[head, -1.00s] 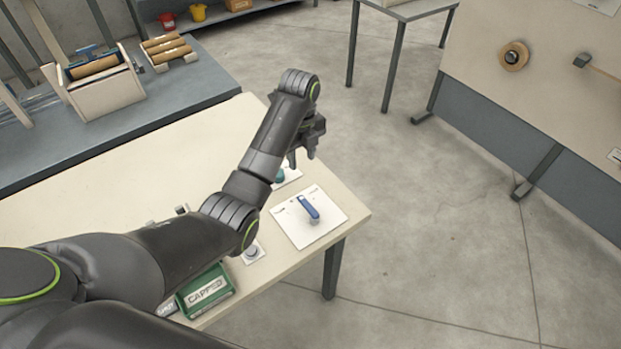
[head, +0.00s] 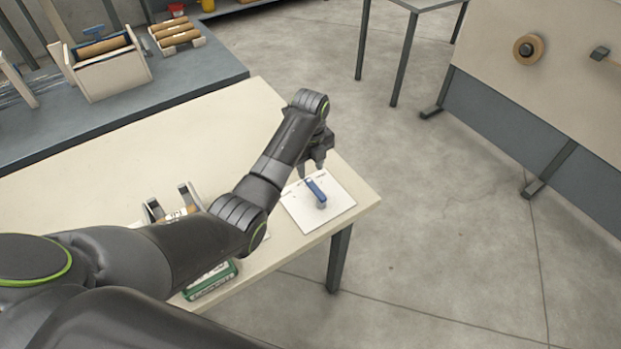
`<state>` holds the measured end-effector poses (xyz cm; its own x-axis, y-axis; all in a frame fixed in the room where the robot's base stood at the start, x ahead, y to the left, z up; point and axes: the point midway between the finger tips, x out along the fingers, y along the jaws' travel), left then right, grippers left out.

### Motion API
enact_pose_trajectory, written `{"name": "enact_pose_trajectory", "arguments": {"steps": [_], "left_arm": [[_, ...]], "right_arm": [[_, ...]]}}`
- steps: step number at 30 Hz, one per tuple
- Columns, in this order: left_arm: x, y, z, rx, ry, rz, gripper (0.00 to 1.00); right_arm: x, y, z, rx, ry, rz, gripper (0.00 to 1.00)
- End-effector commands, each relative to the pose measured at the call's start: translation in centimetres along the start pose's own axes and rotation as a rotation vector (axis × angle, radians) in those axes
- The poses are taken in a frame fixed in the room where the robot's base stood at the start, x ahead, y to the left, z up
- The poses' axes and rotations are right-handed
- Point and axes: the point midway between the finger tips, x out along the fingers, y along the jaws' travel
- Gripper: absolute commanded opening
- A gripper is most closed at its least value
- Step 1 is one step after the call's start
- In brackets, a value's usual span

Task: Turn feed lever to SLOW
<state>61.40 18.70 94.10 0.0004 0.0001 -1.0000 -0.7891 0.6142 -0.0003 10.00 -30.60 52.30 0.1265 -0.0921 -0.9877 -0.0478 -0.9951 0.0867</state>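The feed lever (head: 316,189) is a blue handle on a white square plate (head: 337,206) near the table's right corner. The lever points up and slightly left in the head view. The print on the plate is too small to read. My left gripper (head: 311,172) is just beyond the lever's far end, with its fingers pointing down and a gap between them. I cannot tell whether it touches the lever. My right gripper is not in view.
The cream table (head: 130,160) is mostly clear at its far side. A green box (head: 212,281) and a small metal bracket device (head: 170,208) sit partly behind my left arm. A grey bench (head: 200,85) with a wooden holder (head: 112,75) stands at the back left.

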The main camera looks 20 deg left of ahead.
Motion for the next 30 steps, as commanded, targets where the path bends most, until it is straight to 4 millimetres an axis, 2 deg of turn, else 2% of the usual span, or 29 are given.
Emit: {"name": "enact_pose_trajectory", "arguments": {"steps": [3,9,21,30], "left_arm": [[2.3,0.1,-0.1,0.0,0.003,0.004,0.4],[4.5,0.0,0.0,0.0,0.001,0.001,0.4],[5.2,0.0,0.0,0.0,0.0,0.0,0.4],[5.2,0.0,0.0,0.0,0.0,0.0,0.01]], "right_arm": [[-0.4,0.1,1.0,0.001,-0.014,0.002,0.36],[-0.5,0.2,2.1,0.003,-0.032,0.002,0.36],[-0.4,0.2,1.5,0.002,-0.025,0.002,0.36],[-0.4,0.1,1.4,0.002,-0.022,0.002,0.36]]}}
